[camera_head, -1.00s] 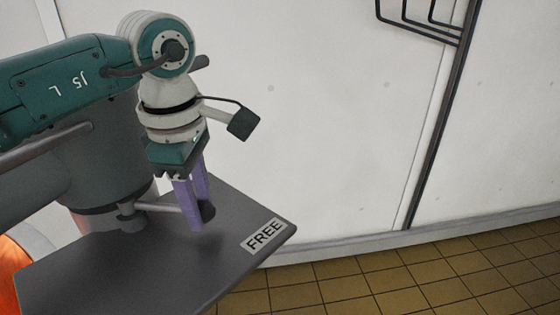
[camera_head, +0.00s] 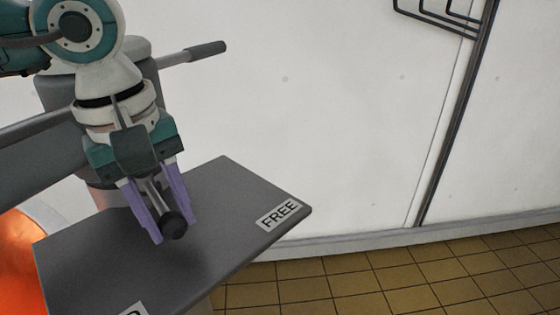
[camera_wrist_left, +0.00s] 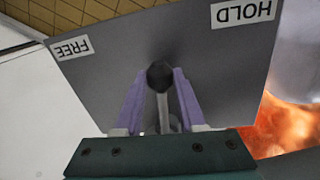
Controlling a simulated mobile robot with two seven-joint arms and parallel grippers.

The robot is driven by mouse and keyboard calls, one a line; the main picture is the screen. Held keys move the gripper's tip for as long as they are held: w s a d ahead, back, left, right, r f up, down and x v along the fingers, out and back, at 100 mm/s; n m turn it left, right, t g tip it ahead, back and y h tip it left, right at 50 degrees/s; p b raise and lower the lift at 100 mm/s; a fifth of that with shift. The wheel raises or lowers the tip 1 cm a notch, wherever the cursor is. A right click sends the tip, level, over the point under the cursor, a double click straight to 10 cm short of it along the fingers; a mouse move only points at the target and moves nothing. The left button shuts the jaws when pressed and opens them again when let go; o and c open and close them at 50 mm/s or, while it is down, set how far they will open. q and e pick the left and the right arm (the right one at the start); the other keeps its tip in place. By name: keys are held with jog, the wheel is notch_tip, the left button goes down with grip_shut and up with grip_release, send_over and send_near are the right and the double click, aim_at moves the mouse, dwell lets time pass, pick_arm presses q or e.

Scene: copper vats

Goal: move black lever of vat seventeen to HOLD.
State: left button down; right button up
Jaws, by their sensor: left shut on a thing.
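The black lever's knob (camera_head: 174,225) stands over a dark grey plate (camera_head: 225,190) in the head view. The plate carries a FREE label (camera_head: 280,214) at its right; another label (camera_head: 133,310) is cut off at the bottom edge. In the left wrist view the knob (camera_wrist_left: 160,75) lies between the FREE label (camera_wrist_left: 72,48) and the HOLD label (camera_wrist_left: 242,11). No vat number is visible. My right gripper is not in view.
A grey rod with a dark grip (camera_head: 206,51) sticks out behind my arm. A white wall (camera_head: 330,110) with dark pipes (camera_head: 460,110) stands behind. Tiled floor (camera_head: 400,280) is clear at the right.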

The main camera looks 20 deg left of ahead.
pick_arm(q)
jog(key=shift+s+a+f+m+b, duration=0.1)
jog(key=shift+s+a+m+b, duration=0.3)
jog(key=shift+s+m, duration=0.2)
jog(key=shift+s+a+f+m+b, duration=0.1)
jog(key=shift+s+a+m+b, duration=0.15)
jog(key=shift+s+m+b, duration=0.25)
jog(key=shift+s+a+r+m+b, duration=0.2)
jog(key=shift+s+a+m+b, duration=0.35)
jog(key=shift+m, duration=0.45)
jog(key=shift+s+a, duration=0.1)
jog(key=c, duration=0.5)
grip_release()
notch_tip(320, 180, up, 10)
jog(key=shift+s+a+p, duration=0.35)
jog(key=shift+s+a, duration=0.05)
jog(key=shift+d, duration=0.1)
